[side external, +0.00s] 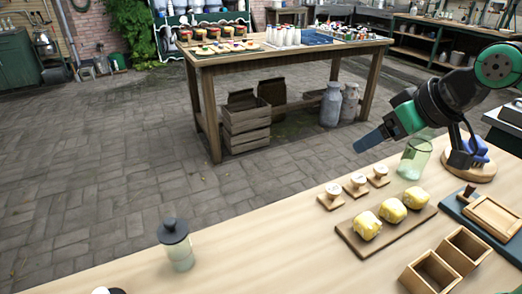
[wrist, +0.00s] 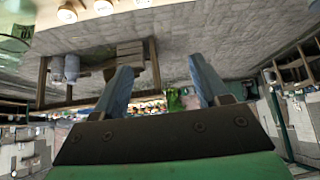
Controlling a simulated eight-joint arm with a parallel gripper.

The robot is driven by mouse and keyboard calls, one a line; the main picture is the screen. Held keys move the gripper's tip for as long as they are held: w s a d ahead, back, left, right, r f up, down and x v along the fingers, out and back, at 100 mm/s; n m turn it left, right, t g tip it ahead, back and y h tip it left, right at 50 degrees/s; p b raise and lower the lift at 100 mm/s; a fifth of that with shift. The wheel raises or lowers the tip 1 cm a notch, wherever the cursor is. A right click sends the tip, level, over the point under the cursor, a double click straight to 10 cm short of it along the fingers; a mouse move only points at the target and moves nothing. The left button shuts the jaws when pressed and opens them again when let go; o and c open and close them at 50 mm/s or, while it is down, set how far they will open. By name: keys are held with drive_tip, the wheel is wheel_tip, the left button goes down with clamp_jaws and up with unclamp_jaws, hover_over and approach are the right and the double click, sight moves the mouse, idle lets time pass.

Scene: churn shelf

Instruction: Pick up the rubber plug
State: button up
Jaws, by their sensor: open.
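I cannot single out the rubber plug with certainty in either view. A small dark object (side external: 105,291) is cut off by the bottom edge of the side view, and I cannot tell what it is. My gripper (side external: 370,140) is in the air at the right of the side view, beyond the far edge of the table, pointing left and slightly down. In the wrist view its two blue-grey fingers (wrist: 162,85) are spread apart with nothing between them.
The pale table (side external: 270,240) bears a dark-lidded jar (side external: 177,250), yellow wrapped blocks (side external: 392,210) on a board, small wooden stamps (side external: 357,182), a green glass jar (side external: 414,160) and wooden boxes (side external: 430,272). A workbench (side external: 280,55) stands behind.

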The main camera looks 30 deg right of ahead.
drive_tip(key=w+a+r+n+y, duration=0.1)
drive_tip(key=w+a+n+y, duration=0.25)
drive_tip(key=a, duration=0.65)
drive_tip(key=w+a+n+y, duration=0.2)
drive_tip(key=a+n+y, duration=0.2)
drive_tip(key=a, duration=0.7)
drive_tip(key=s+a+f+n+g+y, duration=0.1)
drive_tip(key=s+a+n+y, duration=0.2)
drive_tip(key=a, duration=0.5)
drive_tip(key=s+a+f+n+g+y, duration=0.1)
drive_tip(key=s+a+n+y, duration=0.15)
drive_tip(key=a, duration=0.55)
drive_tip(key=f, duration=0.8)
drive_tip(key=w+d+f, duration=0.1)
drive_tip(key=f, duration=0.2)
drive_tip(key=shift+w+f, duration=0.1)
drive_tip(key=shift+f, duration=0.3)
drive_tip(key=shift+a+f, duration=0.1)
drive_tip(key=shift+f, duration=0.45)
drive_tip(key=x, duration=0.7)
drive_tip(key=shift+w+a+f, duration=0.1)
clamp_jaws()
